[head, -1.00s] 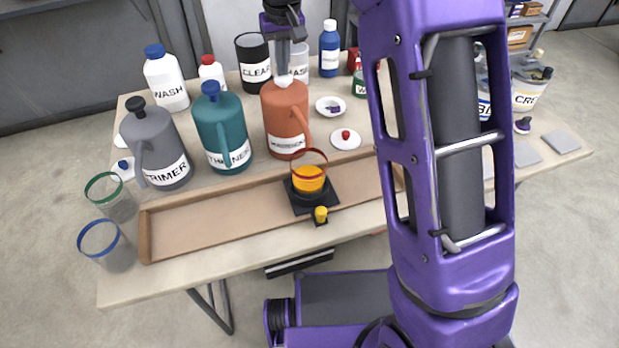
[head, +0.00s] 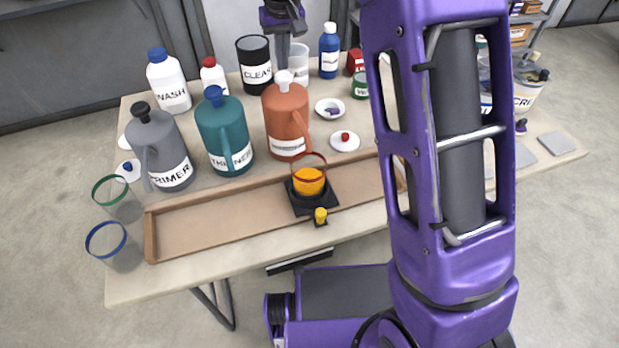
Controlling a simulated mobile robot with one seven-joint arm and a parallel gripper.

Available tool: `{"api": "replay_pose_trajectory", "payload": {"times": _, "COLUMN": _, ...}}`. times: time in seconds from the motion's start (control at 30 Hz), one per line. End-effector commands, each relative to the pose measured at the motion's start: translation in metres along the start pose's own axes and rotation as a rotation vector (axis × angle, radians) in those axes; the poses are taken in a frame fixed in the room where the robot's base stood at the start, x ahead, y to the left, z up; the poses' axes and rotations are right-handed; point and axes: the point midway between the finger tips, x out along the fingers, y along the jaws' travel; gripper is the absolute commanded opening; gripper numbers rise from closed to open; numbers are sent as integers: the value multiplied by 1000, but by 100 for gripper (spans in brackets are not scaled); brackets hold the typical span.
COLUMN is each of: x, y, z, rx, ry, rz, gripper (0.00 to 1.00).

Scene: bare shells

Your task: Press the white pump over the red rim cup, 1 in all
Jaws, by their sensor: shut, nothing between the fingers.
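The white pump (head: 284,77) tops an orange jug (head: 283,108) with a label. My gripper (head: 283,65) is above the pump with its fingers pointing down and closed, holding nothing. I cannot tell whether the fingertips touch the pump or stand just clear of it. The red rim cup (head: 322,161) is clear and stands upright on a black square stand (head: 325,203) in front of the orange jug. It has orange-yellow contents in its lower part.
A teal jug (head: 222,135) and a grey jug (head: 160,150) stand to the left. The wooden tray (head: 215,220) runs along the front. Green and blue rim cups (head: 108,187) (head: 105,238) stand at the left edge. My purple arm covers the right side.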

Motion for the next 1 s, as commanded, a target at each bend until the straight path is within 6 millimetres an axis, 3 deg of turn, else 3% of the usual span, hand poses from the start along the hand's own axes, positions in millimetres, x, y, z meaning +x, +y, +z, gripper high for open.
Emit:
{"api": "replay_pose_trajectory", "payload": {"times": 0.43, "x": -4, "y": 0, "z": -1, "rx": 0, "ry": 2, "rz": 0, "gripper": 0}}
{"api": "replay_pose_trajectory", "payload": {"times": 1.0, "x": -54, "y": 0, "z": -12, "rx": 0, "ry": 5, "rz": 0, "gripper": 0}}
